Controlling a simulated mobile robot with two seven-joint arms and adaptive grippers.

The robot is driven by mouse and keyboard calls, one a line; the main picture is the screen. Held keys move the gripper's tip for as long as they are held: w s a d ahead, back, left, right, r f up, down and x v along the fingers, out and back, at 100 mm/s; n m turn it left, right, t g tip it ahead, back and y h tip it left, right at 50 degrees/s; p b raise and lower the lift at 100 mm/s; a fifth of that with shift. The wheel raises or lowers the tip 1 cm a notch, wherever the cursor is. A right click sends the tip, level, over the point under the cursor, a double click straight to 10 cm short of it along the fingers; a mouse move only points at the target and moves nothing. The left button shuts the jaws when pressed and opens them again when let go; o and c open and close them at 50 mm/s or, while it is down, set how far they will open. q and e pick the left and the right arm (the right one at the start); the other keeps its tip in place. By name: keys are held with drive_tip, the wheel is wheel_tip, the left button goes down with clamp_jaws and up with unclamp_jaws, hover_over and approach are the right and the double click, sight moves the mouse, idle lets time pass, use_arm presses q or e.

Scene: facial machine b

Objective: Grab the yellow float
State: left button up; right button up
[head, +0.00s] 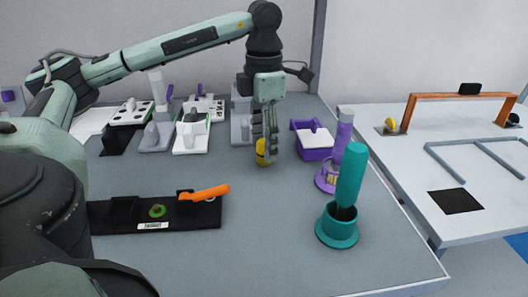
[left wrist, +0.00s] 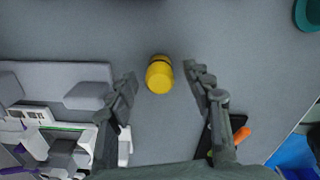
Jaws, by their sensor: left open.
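The yellow float (head: 262,152) is a small yellow piece with a dark band, lying on the grey table. In the left wrist view the float (left wrist: 159,74) sits between the two spread fingers, near their tips, with a gap on each side. My left gripper (head: 268,150) points down over the float and partly hides it in the head view. The left gripper (left wrist: 164,82) is open and holds nothing. My right gripper is not in view.
A teal tool in a teal holder (head: 337,228) and a purple tool stand (head: 327,180) are to the right. A purple box (head: 312,150) is close right of the float. A black tray (head: 180,215) with an orange handle (head: 204,192) lies front left. White and grey fixtures (head: 192,138) are behind left.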

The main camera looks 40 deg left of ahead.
use_arm(q)
drive_tip(key=shift+f, duration=0.65)
drive_tip(key=c, duration=1)
drive_tip(key=shift+c, duration=0.2)
